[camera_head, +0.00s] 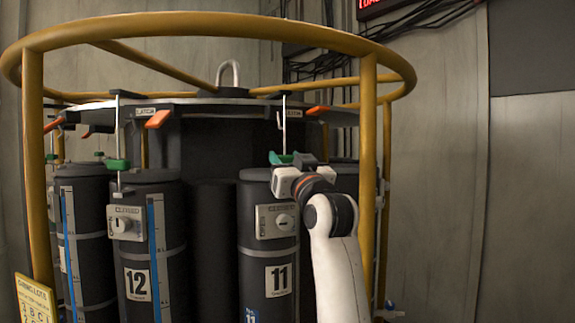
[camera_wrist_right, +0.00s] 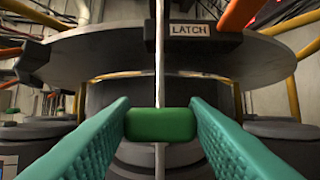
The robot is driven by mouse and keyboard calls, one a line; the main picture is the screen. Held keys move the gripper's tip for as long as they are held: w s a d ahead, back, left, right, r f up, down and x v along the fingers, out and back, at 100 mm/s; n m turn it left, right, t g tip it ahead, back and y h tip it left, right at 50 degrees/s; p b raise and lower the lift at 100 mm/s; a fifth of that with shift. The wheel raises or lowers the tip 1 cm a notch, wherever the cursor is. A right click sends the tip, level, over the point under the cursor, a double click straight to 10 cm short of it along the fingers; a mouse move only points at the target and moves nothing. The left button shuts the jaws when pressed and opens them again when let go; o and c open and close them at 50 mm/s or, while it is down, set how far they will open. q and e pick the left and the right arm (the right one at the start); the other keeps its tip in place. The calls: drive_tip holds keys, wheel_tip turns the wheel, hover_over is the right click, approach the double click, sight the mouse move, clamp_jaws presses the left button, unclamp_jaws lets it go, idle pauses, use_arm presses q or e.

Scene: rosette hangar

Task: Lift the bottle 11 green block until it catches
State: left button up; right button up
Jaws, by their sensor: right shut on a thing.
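Bottle 11 (camera_head: 266,223) is a dark cylinder with a white 11 label, standing in the rack in the head view. Its green block (camera_wrist_right: 160,124) sits on a thin upright rod (camera_wrist_right: 160,60) in the right wrist view. My right gripper (camera_wrist_right: 160,117) has its two teal fingers against the block's left and right sides, shut on it. In the head view my right gripper (camera_head: 288,160) is at the top of bottle 11 and largely covers the block. The LATCH plate (camera_wrist_right: 190,29) is above the block, with a clear gap between. My left gripper is not in view.
A yellow ring rail (camera_head: 180,24) on posts surrounds the rack. Bottle 12 (camera_head: 150,251) stands to the left with its own green block (camera_head: 118,165) on a rod. Orange levers (camera_head: 158,119) stick out from the dark round plate. A yellow post (camera_head: 367,150) stands close right of my right gripper.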

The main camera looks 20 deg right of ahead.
drive_tip(key=shift+s+r, duration=0.1)
drive_tip(key=shift+r, duration=4.3)
drive_tip(key=o, duration=1.1)
drive_tip(key=shift+f, duration=0.1)
drive_tip(key=shift+o, duration=0.2)
drive_tip(key=shift+f, duration=0.1)
drive_tip(key=b+v, duration=0.7)
drive_tip(key=v, duration=0.1)
drive_tip(key=shift+s+b, duration=0.35)
drive_tip(key=shift+s, duration=0.05)
drive_tip(key=shift+f, duration=0.1)
